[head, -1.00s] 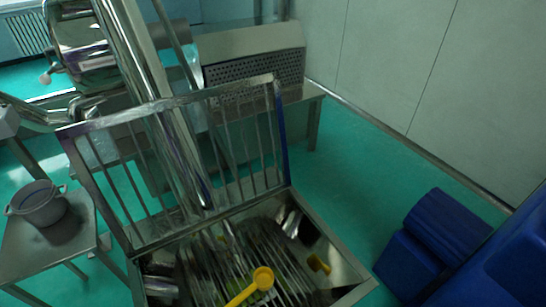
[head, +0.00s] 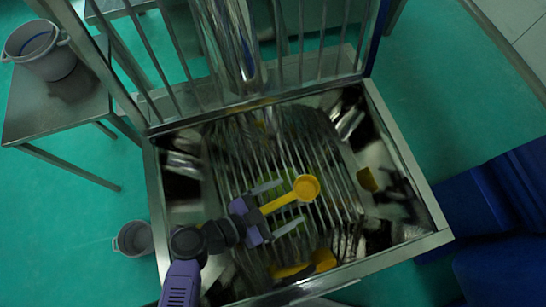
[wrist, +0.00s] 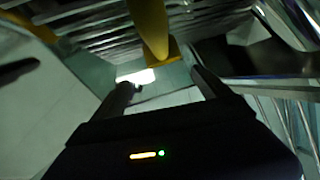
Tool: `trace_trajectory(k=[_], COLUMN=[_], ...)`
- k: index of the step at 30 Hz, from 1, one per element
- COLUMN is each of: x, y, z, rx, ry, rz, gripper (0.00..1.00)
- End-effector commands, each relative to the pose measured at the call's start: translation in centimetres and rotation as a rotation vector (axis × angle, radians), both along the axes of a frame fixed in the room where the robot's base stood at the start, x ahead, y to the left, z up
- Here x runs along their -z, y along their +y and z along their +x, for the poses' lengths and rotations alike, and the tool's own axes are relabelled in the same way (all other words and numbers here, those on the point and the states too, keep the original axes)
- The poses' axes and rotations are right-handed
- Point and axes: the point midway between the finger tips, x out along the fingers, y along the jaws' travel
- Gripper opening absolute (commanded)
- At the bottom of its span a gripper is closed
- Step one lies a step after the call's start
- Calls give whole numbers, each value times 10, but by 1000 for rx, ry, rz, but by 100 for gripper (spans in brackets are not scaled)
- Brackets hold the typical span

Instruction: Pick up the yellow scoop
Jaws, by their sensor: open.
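The yellow scoop (head: 306,187) lies on or just above the bars of the steel sieve box (head: 408,158), its round bowl to the upper right and its handle to the lower left. My gripper (head: 291,202) is open over the sieve, one finger on each side of the handle, with no visible grip on it. In the wrist view, a yellow part of the scoop (wrist: 150,25) shows at the top, ahead of the open fingers (wrist: 163,85). Whether a finger touches the handle cannot be told.
The raised barred lid (head: 180,110) stands at the back of the box. A grey bucket (head: 45,58) sits on a steel table at the left, another bucket (head: 133,238) on the green floor. Blue bins (head: 500,205) stand at the right. Yellow patches on the steel walls look like reflections.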

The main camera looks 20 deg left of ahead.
Motion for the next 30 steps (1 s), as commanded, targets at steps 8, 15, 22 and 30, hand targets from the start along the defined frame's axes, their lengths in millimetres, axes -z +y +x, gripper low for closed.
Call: trace_trajectory(k=[8,15,22,30], x=[20,29,42,45], y=[-3,-18,-39,-46], z=[13,29,51,58], rx=[11,10,10,8], ry=[31,29,30,30], rz=[-13,-12,-13,-10], gripper=[87,87,87,87])
